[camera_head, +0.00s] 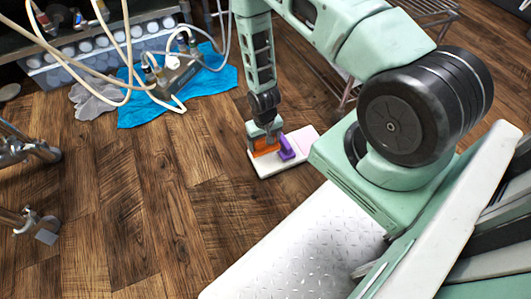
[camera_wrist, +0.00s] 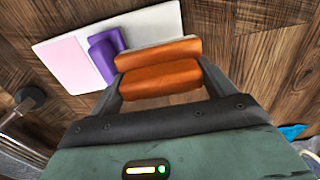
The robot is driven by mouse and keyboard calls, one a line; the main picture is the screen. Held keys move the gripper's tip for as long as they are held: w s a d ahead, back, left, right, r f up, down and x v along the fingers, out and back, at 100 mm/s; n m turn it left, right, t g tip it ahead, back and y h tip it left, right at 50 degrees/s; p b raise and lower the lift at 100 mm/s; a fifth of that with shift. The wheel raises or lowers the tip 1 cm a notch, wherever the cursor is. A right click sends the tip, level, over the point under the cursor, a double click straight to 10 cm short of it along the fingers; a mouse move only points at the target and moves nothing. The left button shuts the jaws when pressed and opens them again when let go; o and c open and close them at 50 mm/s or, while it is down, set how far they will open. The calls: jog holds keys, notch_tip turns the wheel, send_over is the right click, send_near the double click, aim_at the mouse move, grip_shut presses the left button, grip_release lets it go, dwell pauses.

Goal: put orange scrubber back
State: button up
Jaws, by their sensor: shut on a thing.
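The orange scrubber (camera_head: 265,147) is between the fingers of my gripper (camera_head: 267,130), which is shut on it. It also shows in the wrist view (camera_wrist: 160,78), with a finger at each end. It is at the left part of a white board (camera_head: 266,170) that lies on the floor. I cannot tell whether it touches the board. A purple scrubber (camera_head: 287,147) sits on the board beside the orange one, to its right in the head view and to its left in the wrist view (camera_wrist: 105,52).
A pink patch (camera_wrist: 62,62) covers the board's far end past the purple scrubber. A blue cloth (camera_head: 205,82) with a hose-connected device (camera_head: 177,75) lies behind. Metal legs (camera_head: 30,145) stand at left, a wire rack (camera_head: 345,85) at back right. The wooden floor at left centre is clear.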

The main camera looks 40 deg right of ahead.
aim_at(264, 150)
jog(key=shift+f+b, duration=1.35)
jog(key=shift+f, duration=1.45)
jog(key=shift+f, duration=0.1)
jog(key=o, duration=0.7)
jog(key=shift+o, duration=0.2)
